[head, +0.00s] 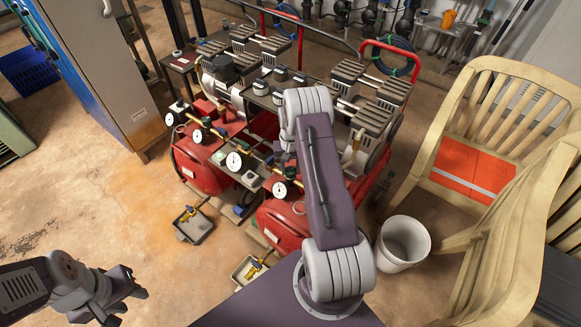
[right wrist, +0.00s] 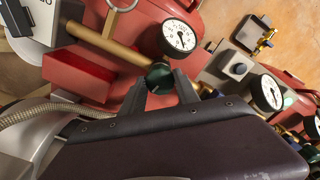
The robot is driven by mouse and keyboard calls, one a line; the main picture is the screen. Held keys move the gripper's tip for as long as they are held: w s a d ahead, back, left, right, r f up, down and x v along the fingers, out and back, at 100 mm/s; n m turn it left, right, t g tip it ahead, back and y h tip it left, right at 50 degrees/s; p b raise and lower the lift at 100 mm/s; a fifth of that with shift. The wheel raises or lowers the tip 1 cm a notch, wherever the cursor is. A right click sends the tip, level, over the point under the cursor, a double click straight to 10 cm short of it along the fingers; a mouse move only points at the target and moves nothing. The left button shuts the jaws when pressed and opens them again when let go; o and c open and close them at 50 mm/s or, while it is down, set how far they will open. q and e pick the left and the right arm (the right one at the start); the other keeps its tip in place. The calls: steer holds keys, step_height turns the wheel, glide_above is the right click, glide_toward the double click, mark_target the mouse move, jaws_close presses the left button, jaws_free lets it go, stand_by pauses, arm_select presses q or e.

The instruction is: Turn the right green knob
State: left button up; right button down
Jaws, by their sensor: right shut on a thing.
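In the right wrist view a dark green knob (right wrist: 159,77) sits at the end of a brass pipe (right wrist: 105,44), beside a white dial gauge (right wrist: 180,37). My right gripper (right wrist: 161,88) has its two fingers on either side of this knob and is shut on it. In the head view my own right arm hides this gripper and the knob. My left gripper (head: 124,300) is at the lower left of the head view, over bare floor, with its fingers apart and nothing between them.
Red tanks (head: 205,170) carry several gauges and brass fittings close together. Small trays (head: 193,224) with brass parts lie on the floor in front. A white bucket (head: 403,243) and a cream chair (head: 480,130) stand at the right.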

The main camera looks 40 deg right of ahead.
mark_target(290, 170)
steer(key=shift+w, duration=0.1)
stand_by(0.3)
steer(key=c, duration=0.9)
jaws_free()
step_height(290, 170, up, 9)
steer(key=shift+r+p, duration=0.1)
steer(key=shift+p, duration=0.95)
